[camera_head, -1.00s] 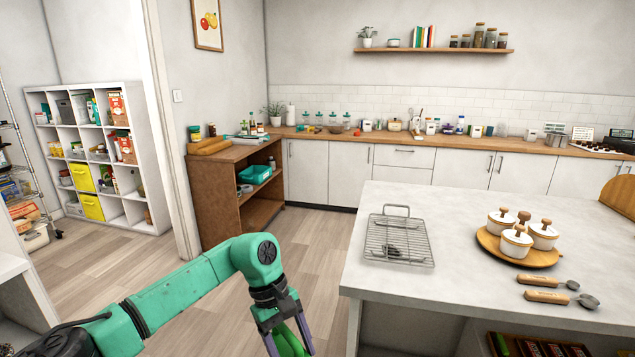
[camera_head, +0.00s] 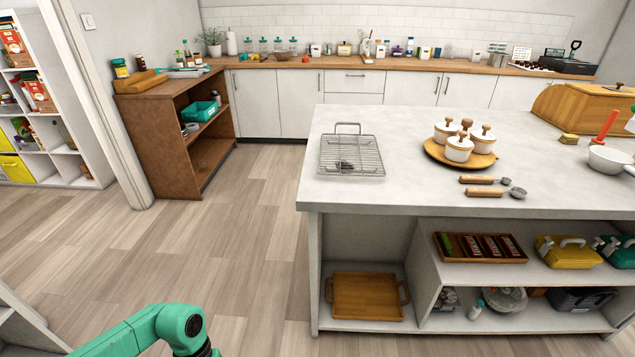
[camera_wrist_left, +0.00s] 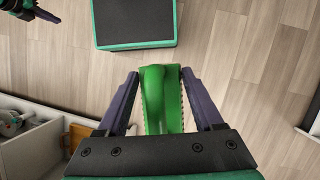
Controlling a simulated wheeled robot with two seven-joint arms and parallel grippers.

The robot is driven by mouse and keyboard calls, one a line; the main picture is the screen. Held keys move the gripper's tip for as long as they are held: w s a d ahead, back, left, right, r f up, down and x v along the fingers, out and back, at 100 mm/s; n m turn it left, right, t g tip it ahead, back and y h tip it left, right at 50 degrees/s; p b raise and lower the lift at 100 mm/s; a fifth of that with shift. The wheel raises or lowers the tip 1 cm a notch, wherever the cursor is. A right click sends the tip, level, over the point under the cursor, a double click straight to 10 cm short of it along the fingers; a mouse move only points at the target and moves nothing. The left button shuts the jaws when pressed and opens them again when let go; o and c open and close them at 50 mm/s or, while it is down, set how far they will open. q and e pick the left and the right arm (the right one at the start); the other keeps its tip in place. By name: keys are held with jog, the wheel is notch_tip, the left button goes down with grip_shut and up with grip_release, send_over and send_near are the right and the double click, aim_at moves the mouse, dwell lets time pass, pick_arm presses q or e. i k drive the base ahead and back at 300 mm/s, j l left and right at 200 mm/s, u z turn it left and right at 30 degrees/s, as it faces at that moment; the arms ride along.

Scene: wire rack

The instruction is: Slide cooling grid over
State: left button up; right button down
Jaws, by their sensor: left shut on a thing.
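The cooling grid (camera_head: 365,158), a silver wire rack with a raised handle at its far end, lies near the left edge of the white counter (camera_head: 410,188). My left arm is low at the bottom left in the head view, well away from the grid. In the left wrist view my left gripper (camera_wrist_left: 160,98) is shut on a green object (camera_wrist_left: 162,95) with ridged edges, above the floor.
Right of the grid are a round wooden tray (camera_head: 437,156) with white lidded pots and two wooden-handled scoops (camera_head: 483,180). Shelves below hold a wooden tray (camera_head: 365,296) and a yellow box (camera_head: 568,252). Open floor (camera_head: 220,250) lies left of the counter.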

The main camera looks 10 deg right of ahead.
aim_at(340, 171)
jog(key=i+j+z, duration=0.1)
jog(key=i+j, duration=0.55)
jog(key=i+j+z, duration=0.15)
jog(key=i+j, duration=0.15)
jog(key=j, duration=0.2)
jog(key=i+j+z, duration=0.1)
jog(key=i+j, duration=0.15)
jog(key=j, duration=0.15)
jog(key=i+j, duration=0.3)
jog(key=j, duration=0.15)
jog(key=z, duration=0.05)
